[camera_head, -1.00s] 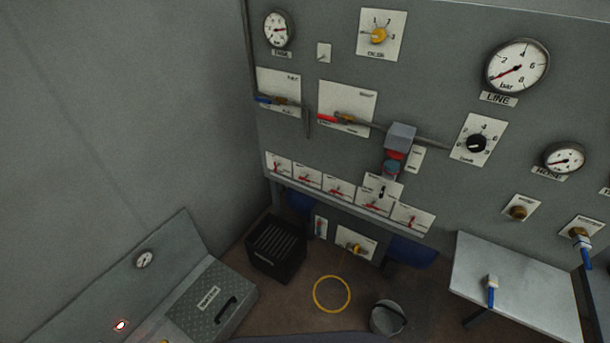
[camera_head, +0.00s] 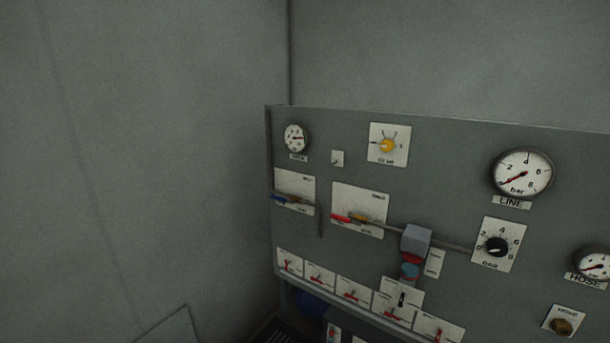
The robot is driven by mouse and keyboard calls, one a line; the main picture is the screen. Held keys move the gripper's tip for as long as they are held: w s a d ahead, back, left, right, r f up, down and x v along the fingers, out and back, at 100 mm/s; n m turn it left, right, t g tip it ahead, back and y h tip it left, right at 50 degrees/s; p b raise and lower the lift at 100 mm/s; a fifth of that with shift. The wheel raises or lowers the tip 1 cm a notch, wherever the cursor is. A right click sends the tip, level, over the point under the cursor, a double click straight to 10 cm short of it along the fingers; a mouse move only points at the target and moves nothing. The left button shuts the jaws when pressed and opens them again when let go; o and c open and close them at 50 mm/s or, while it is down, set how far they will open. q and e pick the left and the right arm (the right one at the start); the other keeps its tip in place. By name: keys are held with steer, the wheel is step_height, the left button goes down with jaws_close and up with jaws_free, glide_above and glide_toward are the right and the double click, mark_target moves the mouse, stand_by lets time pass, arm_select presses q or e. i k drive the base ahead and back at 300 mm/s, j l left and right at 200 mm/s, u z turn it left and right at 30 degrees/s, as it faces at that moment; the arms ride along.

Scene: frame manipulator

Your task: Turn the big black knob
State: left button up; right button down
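The big black knob (camera_head: 497,247) sits on a white dial plate (camera_head: 514,236) with numbers around it and the label BAR, on the right part of the grey panel, below the LINE gauge (camera_head: 522,174). The knob is unobstructed. Its exact pointer direction is too small to tell for certain. A much smaller black handle (camera_head: 402,299) is on a white plate lower on the panel. Neither of my grippers shows in the head view.
The panel (camera_head: 450,150) also holds a yellow knob (camera_head: 388,146), blue (camera_head: 281,199) and red (camera_head: 343,218) lever valves, a grey box (camera_head: 415,240) on a pipe, a row of red switches (camera_head: 352,295) and a HOSE gauge (camera_head: 594,264). A bare wall stands at left.

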mark_target(498, 247)
steer(key=z, duration=1.35)
